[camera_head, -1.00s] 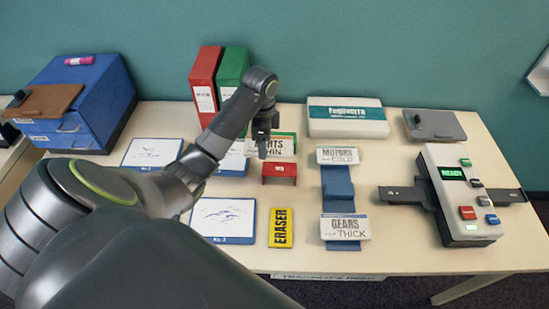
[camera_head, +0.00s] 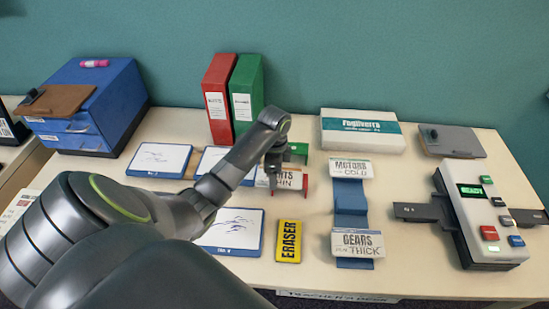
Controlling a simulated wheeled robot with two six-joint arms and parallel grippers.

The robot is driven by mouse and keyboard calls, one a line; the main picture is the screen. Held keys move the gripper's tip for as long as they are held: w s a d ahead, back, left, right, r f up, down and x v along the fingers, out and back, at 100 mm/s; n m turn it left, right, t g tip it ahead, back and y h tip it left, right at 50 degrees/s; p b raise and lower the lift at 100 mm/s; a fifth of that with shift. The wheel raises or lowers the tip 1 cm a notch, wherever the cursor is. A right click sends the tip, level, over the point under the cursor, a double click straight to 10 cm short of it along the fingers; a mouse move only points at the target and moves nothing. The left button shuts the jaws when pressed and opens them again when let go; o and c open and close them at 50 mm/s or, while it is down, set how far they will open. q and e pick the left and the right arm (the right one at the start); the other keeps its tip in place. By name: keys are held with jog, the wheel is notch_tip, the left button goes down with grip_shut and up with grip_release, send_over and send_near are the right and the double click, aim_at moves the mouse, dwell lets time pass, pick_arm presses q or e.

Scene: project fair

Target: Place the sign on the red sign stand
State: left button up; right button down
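The white sign (camera_head: 287,181) with partly covered lettering ending in "HTS" and "THIN" is at the middle of the table. It is in front of the red sign stand (camera_head: 305,187), hiding most of it; only red edges show. I cannot tell whether the sign rests on the stand or hangs just above it. My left gripper (camera_head: 275,172) points down at the sign's top and appears shut on it, though its fingertips are partly hidden. The green stand (camera_head: 299,149) behind shows bare at its right part. My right gripper is not in view.
Blue stands with the "MOTORS" sign (camera_head: 351,169) and "GEARS" sign (camera_head: 358,243) stand to the right. A yellow eraser box (camera_head: 289,241) lies in front. Drawing cards lie to the left; red (camera_head: 217,100) and green (camera_head: 246,95) binders stand behind.

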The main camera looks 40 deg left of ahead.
pick_arm(q)
jog(key=shift+f, duration=0.1)
jog(key=o, duration=1.1)
jog(key=shift+c, duration=0.2)
notch_tip(320, 180, up, 6)
notch_tip(320, 180, up, 6)
jog(key=p, duration=0.6)
